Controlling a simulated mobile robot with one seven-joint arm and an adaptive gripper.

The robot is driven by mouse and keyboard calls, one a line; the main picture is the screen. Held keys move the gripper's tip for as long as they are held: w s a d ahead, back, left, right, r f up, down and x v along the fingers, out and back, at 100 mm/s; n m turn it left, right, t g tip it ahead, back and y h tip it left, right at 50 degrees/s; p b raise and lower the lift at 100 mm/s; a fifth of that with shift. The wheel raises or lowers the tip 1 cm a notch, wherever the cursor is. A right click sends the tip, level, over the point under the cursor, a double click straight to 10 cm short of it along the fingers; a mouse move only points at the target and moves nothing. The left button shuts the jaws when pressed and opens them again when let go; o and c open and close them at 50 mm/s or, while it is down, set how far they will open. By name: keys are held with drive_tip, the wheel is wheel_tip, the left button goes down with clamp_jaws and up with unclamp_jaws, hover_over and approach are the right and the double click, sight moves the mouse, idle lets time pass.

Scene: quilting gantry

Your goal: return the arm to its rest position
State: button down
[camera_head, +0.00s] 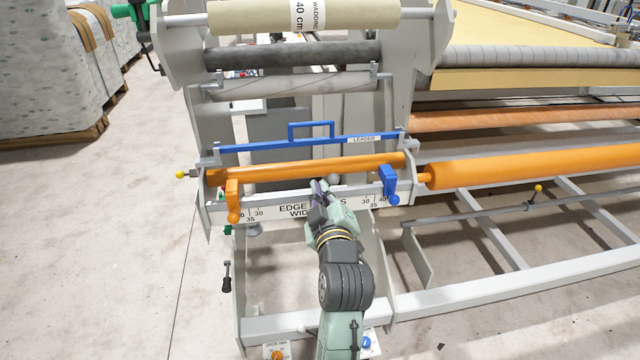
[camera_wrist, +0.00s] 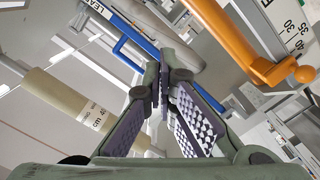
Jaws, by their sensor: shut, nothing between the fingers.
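My gripper (camera_head: 318,188) is shut and empty. In the head view it reaches up from the bottom middle, and its tip overlaps the lower edge of the orange roller (camera_head: 300,167). I cannot tell whether it touches the roller. In the wrist view my gripper (camera_wrist: 162,85) shows its fingertips together, with nothing between the textured pads. My wrist hides part of the "EDGE" label and scale on the pale bar (camera_head: 272,210).
A blue bar with a handle (camera_head: 290,143) crosses behind the roller. An orange clamp (camera_head: 233,200) and a blue clamp (camera_head: 389,184) flank my gripper. Grey rollers (camera_head: 290,55) and a wadding roll (camera_head: 250,17) are above. Clear floor (camera_head: 110,230) lies left.

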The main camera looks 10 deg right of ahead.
drive_tip(key=shift+s, duration=0.65)
